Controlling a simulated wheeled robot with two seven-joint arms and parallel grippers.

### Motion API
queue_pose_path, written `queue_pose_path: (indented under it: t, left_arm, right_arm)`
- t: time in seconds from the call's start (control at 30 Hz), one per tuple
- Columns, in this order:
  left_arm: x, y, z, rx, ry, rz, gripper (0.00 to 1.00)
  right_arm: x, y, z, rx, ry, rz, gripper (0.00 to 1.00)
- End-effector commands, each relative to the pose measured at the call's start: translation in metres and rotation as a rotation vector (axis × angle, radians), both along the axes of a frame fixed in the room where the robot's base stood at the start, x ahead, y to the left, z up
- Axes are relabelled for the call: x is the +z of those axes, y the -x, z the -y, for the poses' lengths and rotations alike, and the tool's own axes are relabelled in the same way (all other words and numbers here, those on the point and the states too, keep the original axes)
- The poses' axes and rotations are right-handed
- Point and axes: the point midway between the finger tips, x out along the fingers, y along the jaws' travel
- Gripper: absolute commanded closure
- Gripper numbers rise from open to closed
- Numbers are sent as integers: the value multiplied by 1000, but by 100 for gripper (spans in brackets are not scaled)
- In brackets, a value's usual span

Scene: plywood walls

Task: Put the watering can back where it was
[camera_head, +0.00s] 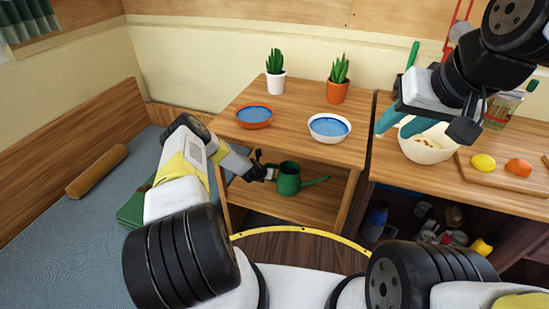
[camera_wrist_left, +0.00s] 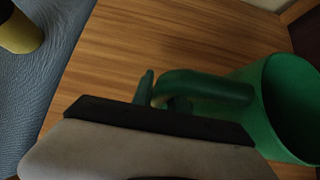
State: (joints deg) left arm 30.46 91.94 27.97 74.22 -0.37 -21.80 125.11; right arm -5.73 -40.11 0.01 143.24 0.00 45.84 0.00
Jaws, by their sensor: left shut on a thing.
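A dark green watering can (camera_head: 289,179) stands on the lower shelf of the wooden shelf unit, its spout pointing right. My left gripper (camera_head: 266,173) reaches in from the left at its handle side. In the left wrist view my left gripper (camera_wrist_left: 155,110) is shut on the can's handle, and the can's open round body (camera_wrist_left: 275,105) shows at the right. Part of the grip is hidden behind the near finger. My right gripper (camera_head: 425,108) hangs above the right-hand counter by a cream bowl (camera_head: 428,152); its finger gap is not clear.
On the unit's top (camera_head: 290,122) stand two potted cacti (camera_head: 276,83) (camera_head: 337,91) and two blue-filled dishes (camera_head: 254,116) (camera_head: 329,127). A cutting board (camera_head: 510,180) holds a lemon (camera_head: 483,163) and an orange fruit (camera_head: 518,168). Bottles crowd the space below the counter.

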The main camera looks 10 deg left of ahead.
Motion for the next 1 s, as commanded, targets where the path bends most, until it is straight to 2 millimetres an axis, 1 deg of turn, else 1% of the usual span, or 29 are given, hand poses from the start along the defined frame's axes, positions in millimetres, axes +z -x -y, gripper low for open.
queue_pose_path:
  t: [0.03,0.1,0.4,0.43,0.53,0.83,0.93,1.0]
  left_arm:
    - [-6,0,1,0,0,0,100]
    - [-10,-1,0,1,0,2,100]
    - [-12,0,0,1,1,1,100]
    - [-13,0,0,0,0,0,79]
    - [-13,0,0,-1,-1,0,60]
    - [-12,0,0,-1,-1,0,59]
    - [-8,0,-1,0,0,1,59]
    - [-4,5,-2,1,1,1,59]
  right_arm:
    - [0,0,0,0,0,0,64]
    - [0,0,0,0,0,0,64]
    - [0,0,0,0,0,0,64]
    - [0,0,0,0,0,0,64]
    - [0,0,0,0,0,0,64]
    - [0,0,0,0,0,0,64]
    - [0,0,0,0,0,0,64]
    - [0,0,0,0,0,0,64]
